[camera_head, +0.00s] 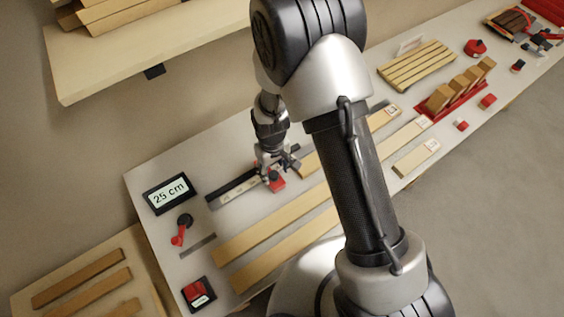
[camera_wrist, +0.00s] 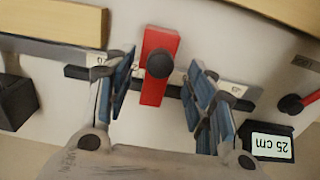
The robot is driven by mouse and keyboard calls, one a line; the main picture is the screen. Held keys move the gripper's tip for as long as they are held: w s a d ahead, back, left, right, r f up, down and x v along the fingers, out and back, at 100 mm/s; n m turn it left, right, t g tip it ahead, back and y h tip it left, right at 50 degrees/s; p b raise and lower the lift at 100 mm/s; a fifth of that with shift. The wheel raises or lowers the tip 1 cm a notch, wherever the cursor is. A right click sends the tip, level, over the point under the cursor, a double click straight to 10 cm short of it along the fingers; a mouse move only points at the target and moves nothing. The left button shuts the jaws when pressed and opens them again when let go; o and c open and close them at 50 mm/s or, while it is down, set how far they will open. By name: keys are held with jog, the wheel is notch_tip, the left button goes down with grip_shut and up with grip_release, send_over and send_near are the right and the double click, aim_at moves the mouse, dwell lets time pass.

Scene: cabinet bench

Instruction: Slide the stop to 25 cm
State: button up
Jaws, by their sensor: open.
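The stop (camera_wrist: 153,92) is a red block with a round black knob, sitting on a dark rail (camera_wrist: 88,73) with a pale scale strip. In the head view the stop (camera_head: 277,184) shows as a red patch under my gripper (camera_head: 271,168). In the wrist view my gripper (camera_wrist: 163,68) is open, with one blue-padded finger on each side of the stop and a visible gap to it. The display (camera_head: 169,194) reads 25 cm. It also shows in the wrist view (camera_wrist: 271,146). The scale's numbers at the stop are too small to read.
A red lever (camera_head: 179,234) and a red button (camera_head: 195,291) lie near the display. Long wooden boards (camera_head: 272,228) lie in front of the rail. A red rack (camera_head: 452,105) holds several blocks farther right. A shelf (camera_head: 120,60) overhangs at the upper left.

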jog(key=shift+r+p, duration=1.45)
jog(key=shift+r, duration=1.25)
jog(key=shift+s+f, duration=0.1)
